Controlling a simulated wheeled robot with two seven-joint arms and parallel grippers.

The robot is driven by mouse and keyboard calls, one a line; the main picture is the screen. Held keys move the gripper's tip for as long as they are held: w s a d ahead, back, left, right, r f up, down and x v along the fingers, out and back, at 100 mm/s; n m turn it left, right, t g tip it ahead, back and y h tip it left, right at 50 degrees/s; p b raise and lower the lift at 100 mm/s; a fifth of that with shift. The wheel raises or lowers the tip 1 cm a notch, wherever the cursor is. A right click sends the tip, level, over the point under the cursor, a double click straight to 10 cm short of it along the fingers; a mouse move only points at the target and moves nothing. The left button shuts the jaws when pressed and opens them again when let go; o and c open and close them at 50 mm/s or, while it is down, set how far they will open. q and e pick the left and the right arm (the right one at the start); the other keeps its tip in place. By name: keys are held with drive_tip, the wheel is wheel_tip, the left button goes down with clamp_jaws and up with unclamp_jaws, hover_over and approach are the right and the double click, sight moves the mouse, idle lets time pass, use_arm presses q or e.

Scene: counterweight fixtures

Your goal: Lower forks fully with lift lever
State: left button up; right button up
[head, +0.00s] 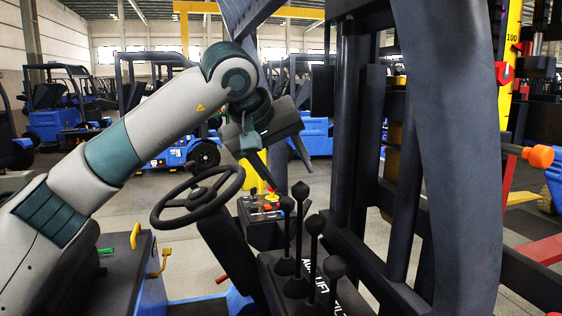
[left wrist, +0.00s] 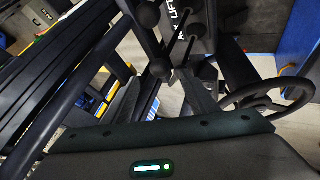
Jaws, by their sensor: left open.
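Several black levers with ball knobs stand on a dark console right of the steering wheel; one tall lever (head: 300,190) is at the back and another (head: 334,267) at the front. White lettering with "LIFT" (head: 322,284) lies beside their bases, and also shows in the left wrist view (left wrist: 178,14). I cannot tell which lever the word marks. My left gripper (head: 282,162) is open and empty, pointing down above and behind the knobs, apart from them. In the left wrist view the knobs (left wrist: 160,68) are beyond the fingers. The forks are not recognisable. My right gripper is out of view.
The steering wheel (head: 198,196) is left of the levers. The dark mast (head: 345,130) and a thick curved post (head: 445,140) stand close on the right. A yellow scale (head: 511,45) with a red pointer (head: 503,73) is at the far right. Other forklifts stand behind.

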sight(297, 186)
use_arm(q)
drive_tip(key=shift+b+x, duration=0.6)
drive_tip(key=shift+x, duration=2.9)
drive_tip(key=shift+r, duration=0.1)
drive_tip(key=shift+c, duration=0.7)
drive_tip(key=c, duration=0.7)
